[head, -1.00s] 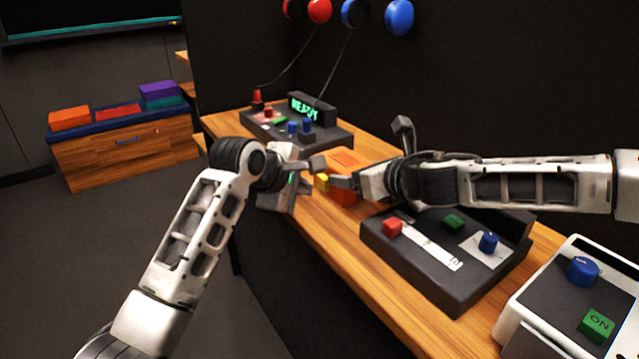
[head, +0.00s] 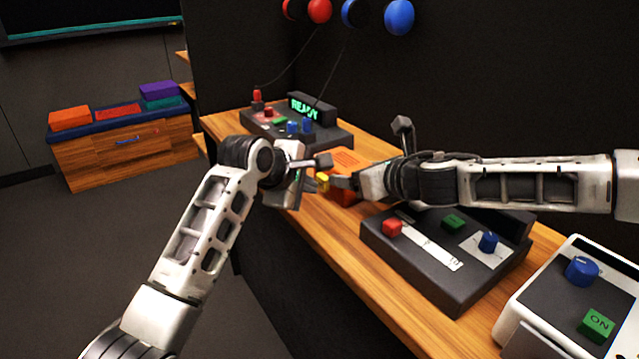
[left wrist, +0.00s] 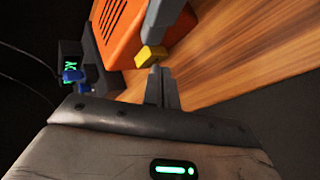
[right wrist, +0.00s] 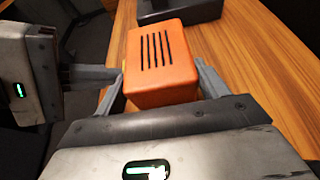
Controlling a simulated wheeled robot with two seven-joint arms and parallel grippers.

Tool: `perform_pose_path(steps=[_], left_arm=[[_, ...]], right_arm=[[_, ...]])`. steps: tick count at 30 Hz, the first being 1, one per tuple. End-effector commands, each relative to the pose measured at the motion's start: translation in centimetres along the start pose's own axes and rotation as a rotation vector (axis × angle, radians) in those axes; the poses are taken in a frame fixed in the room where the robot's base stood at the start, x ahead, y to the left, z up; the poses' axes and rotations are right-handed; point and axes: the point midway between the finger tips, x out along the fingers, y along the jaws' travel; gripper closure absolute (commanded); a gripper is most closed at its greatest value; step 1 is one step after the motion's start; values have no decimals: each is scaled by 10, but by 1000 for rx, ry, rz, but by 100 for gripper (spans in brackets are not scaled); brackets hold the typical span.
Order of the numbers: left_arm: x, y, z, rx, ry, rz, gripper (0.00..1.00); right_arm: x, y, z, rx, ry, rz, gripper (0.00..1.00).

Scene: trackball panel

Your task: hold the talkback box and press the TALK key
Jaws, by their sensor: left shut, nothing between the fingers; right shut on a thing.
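The talkback box is orange with dark slots on top; it shows in the head view (head: 346,159), the left wrist view (left wrist: 122,32) and the right wrist view (right wrist: 160,84). My right gripper (right wrist: 160,74) is shut on it, one finger on each side. The yellow TALK key (head: 322,181) is on the box's side facing my left gripper, and in the left wrist view (left wrist: 150,55) it is just beyond the fingertips. My left gripper (left wrist: 161,72) is shut and empty, its tips very close to the key. I cannot tell whether they touch it. No lettering on the key is readable.
A dark panel with a READY display (head: 308,107) stands behind on the wooden bench (head: 385,322). A dark console (head: 430,268) with red, green and blue controls and a white unit (head: 548,310) stand nearer on the right. My two grippers are close together at the box.

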Motion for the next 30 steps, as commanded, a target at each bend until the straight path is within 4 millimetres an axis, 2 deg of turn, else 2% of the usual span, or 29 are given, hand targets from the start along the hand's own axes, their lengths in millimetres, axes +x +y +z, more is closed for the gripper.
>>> perform_pose_path(steps=[30], left_arm=[[6,5,6,1,-3,1,100]], right_arm=[[0,2,1,-1,-1,6,54]])
